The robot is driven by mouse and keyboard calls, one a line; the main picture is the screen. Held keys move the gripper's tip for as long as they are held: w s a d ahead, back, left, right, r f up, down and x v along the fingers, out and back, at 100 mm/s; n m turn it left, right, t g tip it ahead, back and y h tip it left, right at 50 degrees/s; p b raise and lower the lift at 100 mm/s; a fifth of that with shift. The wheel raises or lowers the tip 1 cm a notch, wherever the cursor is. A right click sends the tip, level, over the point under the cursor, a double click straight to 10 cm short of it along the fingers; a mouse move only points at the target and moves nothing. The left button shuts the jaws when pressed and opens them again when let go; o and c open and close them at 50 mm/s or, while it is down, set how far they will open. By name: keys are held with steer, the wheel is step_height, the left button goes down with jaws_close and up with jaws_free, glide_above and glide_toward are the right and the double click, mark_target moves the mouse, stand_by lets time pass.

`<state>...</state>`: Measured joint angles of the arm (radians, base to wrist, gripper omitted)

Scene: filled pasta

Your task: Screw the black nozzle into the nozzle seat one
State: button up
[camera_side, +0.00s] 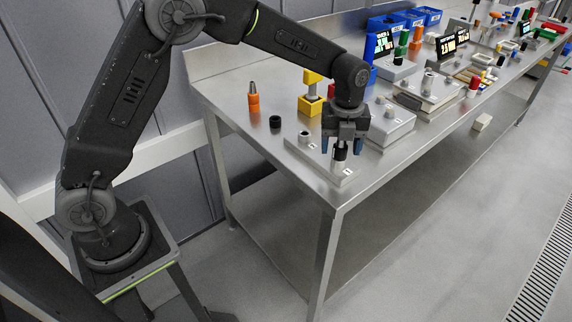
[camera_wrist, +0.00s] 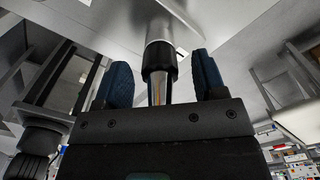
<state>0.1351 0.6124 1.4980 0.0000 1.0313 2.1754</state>
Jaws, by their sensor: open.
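The black nozzle, a black collar with a metal tip, stands between my fingers in the wrist view (camera_wrist: 160,62). Its tip points toward my gripper. The collar meets the end of a metal tube, the nozzle seat (camera_wrist: 162,27). In the side view the black nozzle (camera_side: 340,153) is under my gripper, at the front end of a grey seat plate (camera_side: 318,160). My gripper (camera_side: 342,147) is open, with a blue finger on each side of the nozzle. The wrist view shows gaps between both fingers (camera_wrist: 164,82) and the nozzle. The lower seat is largely hidden in the side view.
Another seat (camera_side: 304,137) stands at the plate's back end. An orange nozzle (camera_side: 253,99) and a black round piece (camera_side: 275,122) stand to the left. A yellow block fixture (camera_side: 311,103) is behind, and a grey box (camera_side: 386,125) is close on the right. The table's front edge is near.

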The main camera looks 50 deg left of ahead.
steer(key=n, duration=2.6)
